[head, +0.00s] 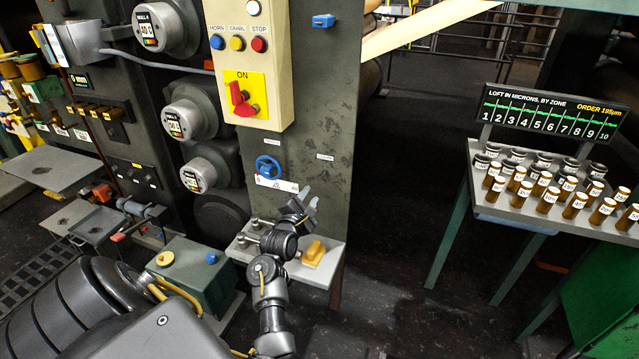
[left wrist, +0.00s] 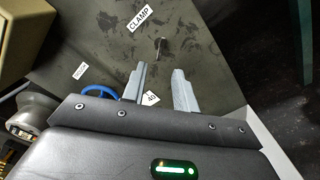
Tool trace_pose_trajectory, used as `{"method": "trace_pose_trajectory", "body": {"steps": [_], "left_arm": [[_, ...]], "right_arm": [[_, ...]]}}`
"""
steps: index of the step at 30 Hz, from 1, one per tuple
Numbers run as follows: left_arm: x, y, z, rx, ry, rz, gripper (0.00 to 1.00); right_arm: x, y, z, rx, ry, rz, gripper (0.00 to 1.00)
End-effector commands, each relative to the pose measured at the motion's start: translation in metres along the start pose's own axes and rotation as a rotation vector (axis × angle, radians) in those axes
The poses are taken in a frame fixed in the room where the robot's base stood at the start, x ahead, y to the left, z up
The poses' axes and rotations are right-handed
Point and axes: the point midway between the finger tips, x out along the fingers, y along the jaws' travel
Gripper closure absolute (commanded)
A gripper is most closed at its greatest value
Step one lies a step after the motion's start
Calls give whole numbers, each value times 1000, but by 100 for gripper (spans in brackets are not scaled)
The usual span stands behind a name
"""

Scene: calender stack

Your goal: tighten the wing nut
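My left gripper (head: 305,206) is in front of the dark machine panel, above a small grey shelf. Its two pale fingers also show in the left wrist view (left wrist: 160,88), apart and with nothing between them. Beyond the fingertips a small dark stud (left wrist: 161,46) stands out of the panel, below a white CLAMP label (left wrist: 140,18); I cannot tell whether it carries the wing nut. In the head view the CLAMP label (head: 325,157) is up and right of the gripper, and no wing nut can be made out there. My right gripper is not in view.
A blue handwheel (head: 268,166) sits left of the CLAMP label. The grey shelf (head: 325,273) holds a yellow block (head: 313,252) and metal pieces. A control box (head: 245,60) is above. A table (head: 480,205) with several labelled cylinders stands right, across open floor.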

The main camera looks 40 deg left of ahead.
Motion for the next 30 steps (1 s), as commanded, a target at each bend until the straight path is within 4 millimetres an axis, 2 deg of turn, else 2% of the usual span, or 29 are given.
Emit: {"method": "trace_pose_trajectory", "body": {"steps": [6,13,18,26,27,30], "left_arm": [[43,0,1,-2,-3,-1,71],[77,0,1,0,-2,-1,71],[88,0,0,0,0,-2,71],[90,0,0,1,0,-1,71],[90,0,0,1,0,-1,72],[89,0,0,1,-1,-1,85]], "right_arm": [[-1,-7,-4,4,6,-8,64],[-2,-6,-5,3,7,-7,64],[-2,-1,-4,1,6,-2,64],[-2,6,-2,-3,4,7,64],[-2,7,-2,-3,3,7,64],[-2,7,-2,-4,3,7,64]]}}
